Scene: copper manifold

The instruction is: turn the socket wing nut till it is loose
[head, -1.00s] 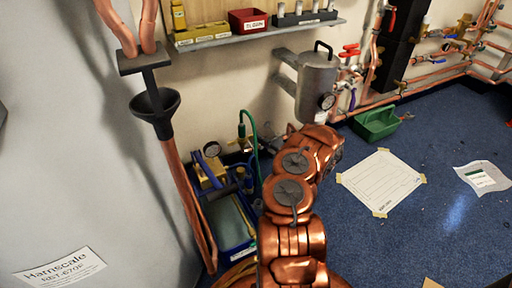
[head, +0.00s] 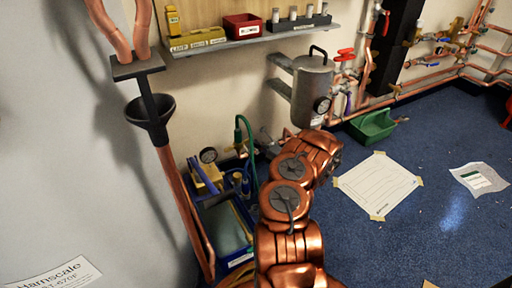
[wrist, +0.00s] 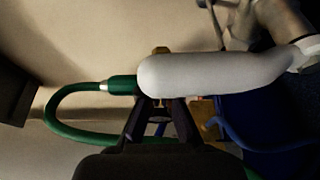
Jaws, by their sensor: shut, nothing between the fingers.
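My gripper (wrist: 160,108) shows in the wrist view with its dark fingers together and nothing between them. A pale grey rounded bar (wrist: 215,75) lies across the picture just beyond the fingertips; whether they touch it I cannot tell. A green hose (wrist: 75,100) with a metal-ringed end meets the bar's left end in the picture. A small brass piece (wrist: 161,49) shows just above the bar, partly hidden by it. I cannot make out the socket wing nut for certain. In the head view my copper arm hides the gripper; the green hose (head: 252,160) stands left of it.
A grey canister (head: 313,92) hangs on the wall under a shelf (head: 250,39). A black funnel (head: 150,113) stands at left.

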